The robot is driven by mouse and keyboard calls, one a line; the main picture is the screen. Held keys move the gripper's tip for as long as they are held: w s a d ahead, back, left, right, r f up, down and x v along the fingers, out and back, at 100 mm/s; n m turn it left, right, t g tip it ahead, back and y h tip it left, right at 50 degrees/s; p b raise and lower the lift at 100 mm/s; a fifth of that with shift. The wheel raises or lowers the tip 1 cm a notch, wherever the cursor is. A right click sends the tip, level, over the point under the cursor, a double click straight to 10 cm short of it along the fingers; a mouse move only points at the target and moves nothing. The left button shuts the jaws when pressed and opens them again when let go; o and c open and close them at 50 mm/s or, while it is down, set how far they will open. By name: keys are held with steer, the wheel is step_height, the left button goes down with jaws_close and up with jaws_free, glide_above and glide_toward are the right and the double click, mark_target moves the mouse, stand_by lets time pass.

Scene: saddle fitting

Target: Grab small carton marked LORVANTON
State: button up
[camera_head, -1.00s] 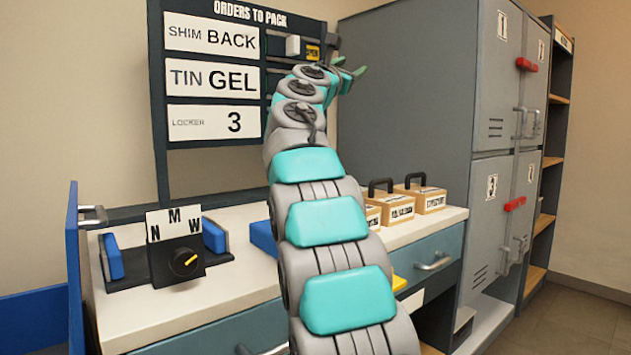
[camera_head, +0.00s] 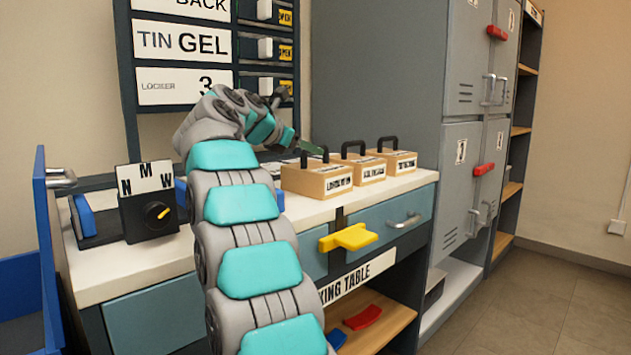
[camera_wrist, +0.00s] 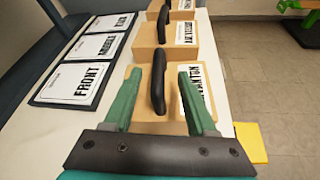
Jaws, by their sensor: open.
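The small carton marked LORVANTON (camera_head: 316,181) is a tan box with a black arched handle and a white label. It is the nearest of three cartons in a row on the white table top. In the wrist view this carton (camera_wrist: 150,128) is directly ahead, its label partly hidden by a finger and ending in "ANTON". My gripper (camera_wrist: 171,68) is open, its green fingers on either side of the black handle (camera_wrist: 158,85) in the picture. I cannot tell whether they touch it. In the head view my gripper (camera_head: 308,148) is just above the carton.
Two similar cartons (camera_head: 364,170) (camera_head: 397,161) stand behind. Label cards (camera_wrist: 75,82), one reading FRONT, lie left of the row. A yellow handle-like piece (camera_head: 348,238) juts from the table front. Grey lockers (camera_head: 470,150) rise at the right. A dial box (camera_head: 150,215) stands at the left.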

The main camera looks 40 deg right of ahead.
steer(key=shift+w+d+f, duration=0.25)
steer(key=shift+d+f, duration=0.1)
steer(key=shift+d, duration=0.15)
steer(key=shift+w+d+f, duration=0.2)
steer(key=shift+d+f, duration=0.15)
steer(key=shift+d, duration=0.15)
steer(key=shift+d+f, duration=0.1)
steer(key=shift+d, duration=0.5)
jaws_close()
